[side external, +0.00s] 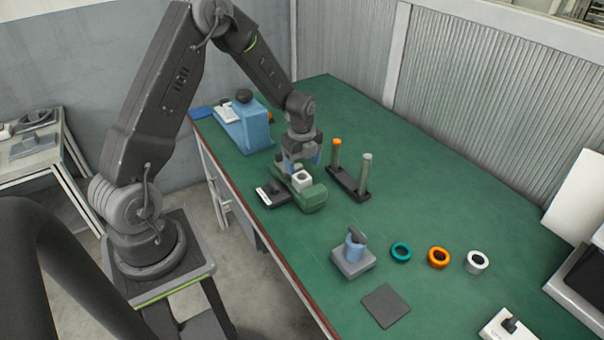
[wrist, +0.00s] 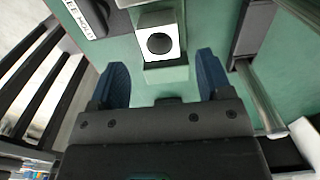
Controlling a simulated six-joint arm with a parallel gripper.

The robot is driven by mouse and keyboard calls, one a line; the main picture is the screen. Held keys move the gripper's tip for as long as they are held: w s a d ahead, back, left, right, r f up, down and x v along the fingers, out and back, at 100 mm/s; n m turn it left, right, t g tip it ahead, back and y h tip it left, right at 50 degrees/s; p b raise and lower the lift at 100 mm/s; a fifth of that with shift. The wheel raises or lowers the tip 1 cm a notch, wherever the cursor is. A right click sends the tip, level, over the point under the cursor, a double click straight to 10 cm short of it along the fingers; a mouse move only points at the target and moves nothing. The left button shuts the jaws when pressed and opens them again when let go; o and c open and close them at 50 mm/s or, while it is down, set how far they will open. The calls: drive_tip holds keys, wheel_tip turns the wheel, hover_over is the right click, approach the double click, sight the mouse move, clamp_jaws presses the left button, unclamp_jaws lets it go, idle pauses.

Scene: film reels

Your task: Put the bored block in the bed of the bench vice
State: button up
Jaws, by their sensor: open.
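The bored block (side external: 301,180) is white with a dark round hole in its top face. It sits in the green bench vice (side external: 314,197), apparently between its jaws. In the wrist view the block (wrist: 154,44) is upright, with a green part of the vice (wrist: 166,76) just below it in the picture. My gripper (side external: 302,163) is open and empty, just above and behind the block. In the wrist view its blue fingers (wrist: 162,78) are spread wide, and the block lies beyond the tips, not touched by them. How deep the block sits is hard to tell.
A black labelled switch box (side external: 272,194) lies left of the vice. A dark rack with two upright posts (side external: 348,180) stands close on the right. A blue machine (side external: 247,125) stands behind left. Teal, orange and white rings (side external: 438,257) lie front right. The right rear bench is clear.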

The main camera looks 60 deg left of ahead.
drive_tip(key=s+d+r+n+t, duration=0.1)
drive_tip(key=s+d+r+n, duration=0.15)
drive_tip(key=r, duration=0.55)
drive_tip(key=s+d+r+n+t, duration=0.1)
drive_tip(key=d+r+n, duration=0.15)
drive_tip(key=r, duration=0.55)
drive_tip(key=s+d+r+n+t, duration=0.1)
drive_tip(key=s+d+r+n, duration=0.4)
drive_tip(key=s, duration=0.3)
drive_tip(key=s+d+r+n+t, duration=0.2)
drive_tip(key=s+d+r+n, duration=0.3)
drive_tip(key=s+d+n, duration=0.2)
drive_tip(key=shift+s+n+t, duration=0.3)
drive_tip(key=shift+s+n, duration=0.2)
drive_tip(key=shift+s, duration=0.6)
